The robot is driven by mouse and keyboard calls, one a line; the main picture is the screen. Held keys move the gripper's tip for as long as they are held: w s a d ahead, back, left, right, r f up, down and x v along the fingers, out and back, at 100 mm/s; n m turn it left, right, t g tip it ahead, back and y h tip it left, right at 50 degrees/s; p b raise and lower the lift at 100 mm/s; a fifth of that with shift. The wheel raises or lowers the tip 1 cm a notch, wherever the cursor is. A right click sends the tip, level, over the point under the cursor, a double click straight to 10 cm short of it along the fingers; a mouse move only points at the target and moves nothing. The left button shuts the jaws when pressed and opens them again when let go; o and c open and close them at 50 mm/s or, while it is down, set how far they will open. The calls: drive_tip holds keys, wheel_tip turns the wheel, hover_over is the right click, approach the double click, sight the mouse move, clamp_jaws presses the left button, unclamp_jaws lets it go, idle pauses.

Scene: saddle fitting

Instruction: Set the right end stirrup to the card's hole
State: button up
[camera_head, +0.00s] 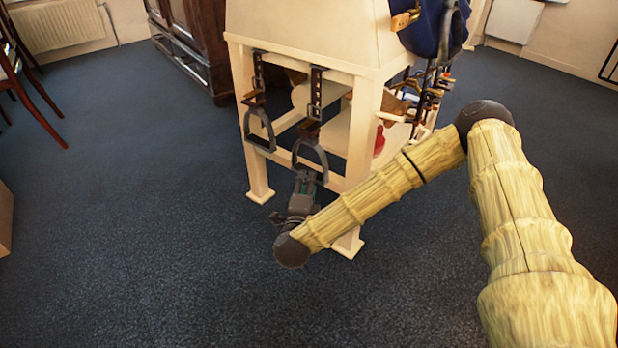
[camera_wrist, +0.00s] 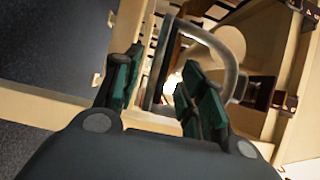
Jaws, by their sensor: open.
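The right end stirrup (camera_head: 311,148), a dark grey arched loop, hangs from a dark strap with holes (camera_head: 316,93) at the front of a cream wooden stand. My gripper (camera_head: 305,178) is just below this stirrup, pointing up at it. In the wrist view the stirrup (camera_wrist: 224,52) shows as a grey loop, with its straight bar running between my two dark green fingers (camera_wrist: 160,68). The fingers are apart, and I cannot tell whether either touches the bar. A second stirrup (camera_head: 260,130) hangs at the left. I cannot make out the card.
The cream stand (camera_head: 305,45) has legs and rails close around my gripper. Bridles and straps (camera_head: 432,85) hang on its right side, with a blue cloth (camera_head: 435,25) above. A dark wooden cabinet (camera_head: 190,40) stands behind left. The blue carpet (camera_head: 130,230) is clear at the left.

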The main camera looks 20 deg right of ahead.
drive_tip(key=shift+b+x, duration=1)
drive_tip(key=shift+x, duration=1.5)
clamp_jaws()
